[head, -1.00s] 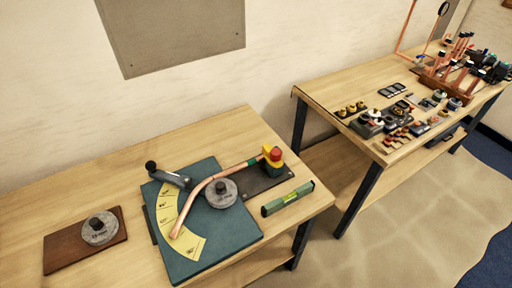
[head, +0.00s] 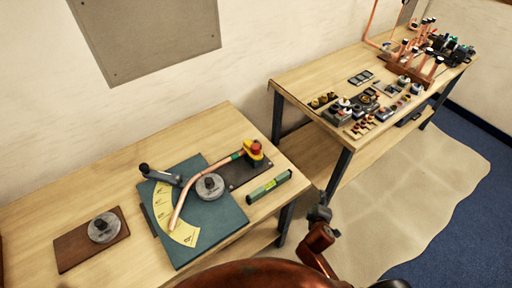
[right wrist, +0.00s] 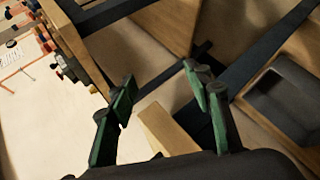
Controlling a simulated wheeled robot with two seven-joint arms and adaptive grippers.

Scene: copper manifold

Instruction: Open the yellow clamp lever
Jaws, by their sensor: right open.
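The yellow clamp (head: 248,158) with a red knob (head: 255,147) stands on a dark plate at the right end of the bending board, in the head view. A copper tube (head: 187,191) runs from it, curving past a round grey former (head: 209,187). How the lever is set is too small to tell. My right gripper (head: 319,212) is low beside the bench's right edge, apart from the clamp. In the right wrist view its two green-padded fingers (right wrist: 158,78) are spread with nothing between them. The clamp does not show there. My left gripper is not in view.
The teal board (head: 217,225) carries a yellow angle scale (head: 164,205) and a dark-handled lever (head: 160,175). A green level (head: 268,187) lies right of it. A brown plate with a grey disc (head: 103,229) is at left. A second table (head: 290,84) with many parts stands behind right.

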